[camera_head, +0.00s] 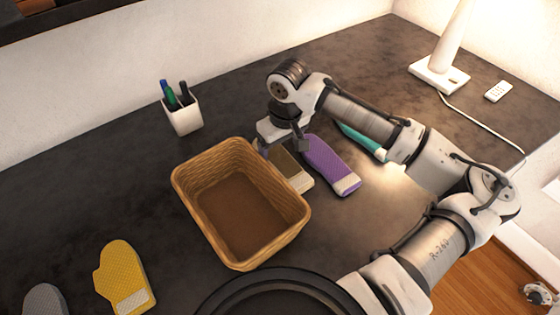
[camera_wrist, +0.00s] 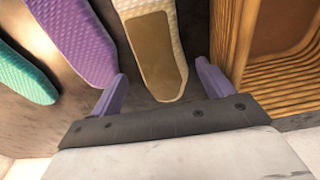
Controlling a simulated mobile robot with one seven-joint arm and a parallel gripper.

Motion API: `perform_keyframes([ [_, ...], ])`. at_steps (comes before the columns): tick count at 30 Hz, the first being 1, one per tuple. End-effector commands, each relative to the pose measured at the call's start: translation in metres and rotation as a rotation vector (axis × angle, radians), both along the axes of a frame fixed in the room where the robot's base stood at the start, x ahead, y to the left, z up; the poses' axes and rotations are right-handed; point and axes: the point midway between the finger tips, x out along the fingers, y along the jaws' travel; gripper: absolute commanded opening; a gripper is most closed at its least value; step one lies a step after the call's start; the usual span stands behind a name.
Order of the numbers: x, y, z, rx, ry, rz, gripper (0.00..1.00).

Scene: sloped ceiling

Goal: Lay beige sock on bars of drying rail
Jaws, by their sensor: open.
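The beige sock (camera_head: 299,183), cream with a brown patch, lies on the dark tabletop between a wicker basket and a purple sock. My gripper (camera_head: 284,146) is over its far part and hides some of it in the head view. In the wrist view the beige sock (camera_wrist: 165,84) runs between the two purple fingers of my open gripper (camera_wrist: 160,87). The fingers sit to either side of it; I cannot tell whether they touch it. No drying rail can be made out in either view.
The wicker basket (camera_head: 220,250) stands close left of the beige sock. The purple sock (camera_head: 328,164) and a teal one (camera_head: 362,142) lie to its right. A pen cup (camera_head: 183,115), lamp (camera_head: 438,77), yellow mitt (camera_head: 122,275) and grey piece (camera_head: 43,300) stand or lie farther off.

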Motion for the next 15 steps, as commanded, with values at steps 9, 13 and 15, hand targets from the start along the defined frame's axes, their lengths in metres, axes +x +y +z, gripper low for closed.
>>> perform_keyframes([
  [9,0.000,0.003,-0.039,0.000,0.001,-0.001,0.80],
  [13,0.001,0.003,-0.044,0.001,-0.001,-0.001,0.80],
  [15,0.001,0.003,-0.044,0.001,-0.001,-0.001,0.80],
])
